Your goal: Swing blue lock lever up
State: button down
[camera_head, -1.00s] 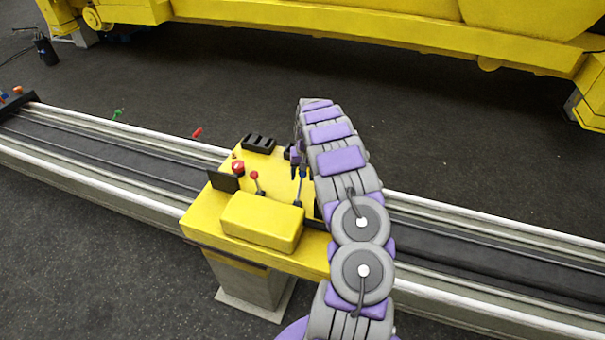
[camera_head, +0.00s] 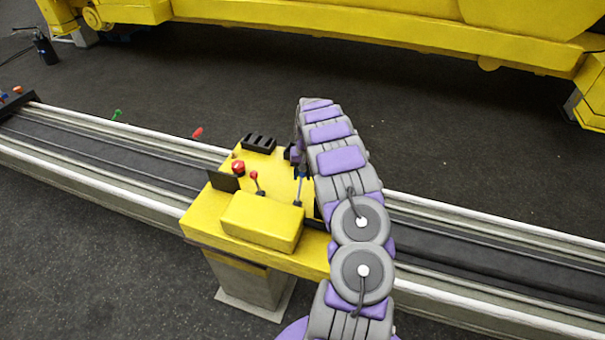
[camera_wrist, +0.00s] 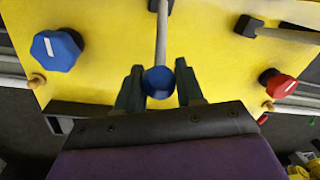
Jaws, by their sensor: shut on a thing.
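The blue lock lever shows in the wrist view as a grey rod (camera_wrist: 162,38) ending in a round blue knob (camera_wrist: 159,82). My gripper (camera_wrist: 160,88) has one dark finger on each side of the knob and is shut on it. In the head view the lever's rod (camera_head: 299,190) rises from the yellow control box, and my gripper (camera_head: 300,174) is at its top end. The knob is largely hidden there by the fingers and my arm.
A blue octagonal knob (camera_wrist: 57,50) and a red knob (camera_wrist: 278,83) flank the lever.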

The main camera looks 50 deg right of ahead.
jog(key=shift+a+r, duration=0.1)
jog(key=shift+a, duration=0.05)
jog(key=shift+s+a+r+h+b, duration=0.25)
jog(key=shift+a+h+b, duration=0.1)
jog(key=shift+a+h, duration=0.3)
jog(key=shift+r+t+h, duration=0.15)
jog(key=shift+t+h, duration=0.1)
jog(key=shift+t, duration=0.15)
jog(key=shift+s+a+r+t+h+b, duration=0.15)
jog(key=shift+s+a+t+h+b, duration=0.05)
jog(key=shift+a+h+b, duration=0.25)
jog(key=shift+s+a+r+t+h+b, duration=0.2)
jog(key=shift+a+h+b, duration=0.15)
jog(key=shift+h, duration=0.2)
jog(key=a+h+b, duration=0.1)
jog(key=s+a+t+h+b, duration=0.1)
jog(key=h+b, duration=0.1)
jog(key=a+t+h+b, duration=0.1)
jog(key=a, duration=0.1)
jog(key=shift+s, duration=0.4)
jog(key=c, duration=0.8)
grip_release()
jog(key=shift+a+h, duration=0.15)
jog(key=shift+h, duration=0.15)
jog(key=shift+r, duration=0.1)
